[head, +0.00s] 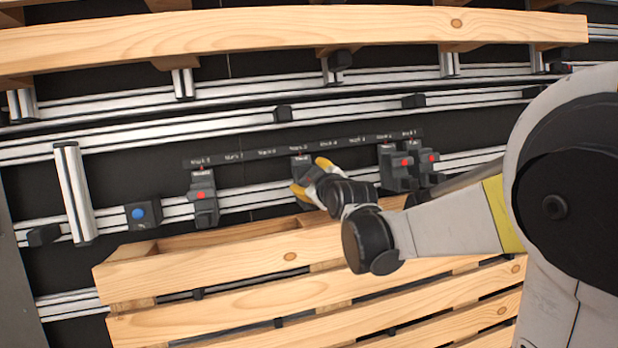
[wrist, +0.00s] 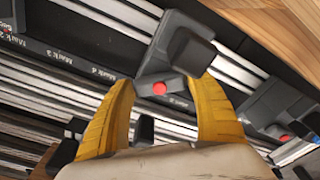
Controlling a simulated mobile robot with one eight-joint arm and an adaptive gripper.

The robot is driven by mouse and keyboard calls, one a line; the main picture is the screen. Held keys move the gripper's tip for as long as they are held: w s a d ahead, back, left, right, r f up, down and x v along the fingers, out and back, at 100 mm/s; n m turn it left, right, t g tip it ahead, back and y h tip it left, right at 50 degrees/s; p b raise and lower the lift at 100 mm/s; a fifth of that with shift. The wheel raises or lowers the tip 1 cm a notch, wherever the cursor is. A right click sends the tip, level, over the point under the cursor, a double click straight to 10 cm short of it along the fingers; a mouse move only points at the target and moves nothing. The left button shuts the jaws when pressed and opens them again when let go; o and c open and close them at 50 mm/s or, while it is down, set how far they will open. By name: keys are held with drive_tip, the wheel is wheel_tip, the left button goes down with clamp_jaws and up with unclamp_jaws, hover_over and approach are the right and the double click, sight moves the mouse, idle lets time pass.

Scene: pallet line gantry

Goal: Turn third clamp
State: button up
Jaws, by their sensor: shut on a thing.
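A dark grey clamp (head: 301,165) sits on the silver rail under the label strip, near the middle marks. It is third from the right in the row. My gripper (head: 309,175) is shut on it, with yellow fingers on either side of its body. In the wrist view the same clamp (wrist: 164,40) shows a black block on top and a red button between the fingertips of my gripper (wrist: 165,85). In the head view my fingers hide part of the clamp, so its exact turn cannot be told.
Similar red-button clamps stand right (head: 391,180) and left (head: 204,209) on the rail. A wooden pallet (head: 200,270) lies close below; a wooden beam (head: 250,30) spans above.

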idle(0.4)
drive_tip(key=o, duration=1.2)
drive_tip(key=shift+s, duration=0.1)
drive_tip(key=v, duration=1.2)
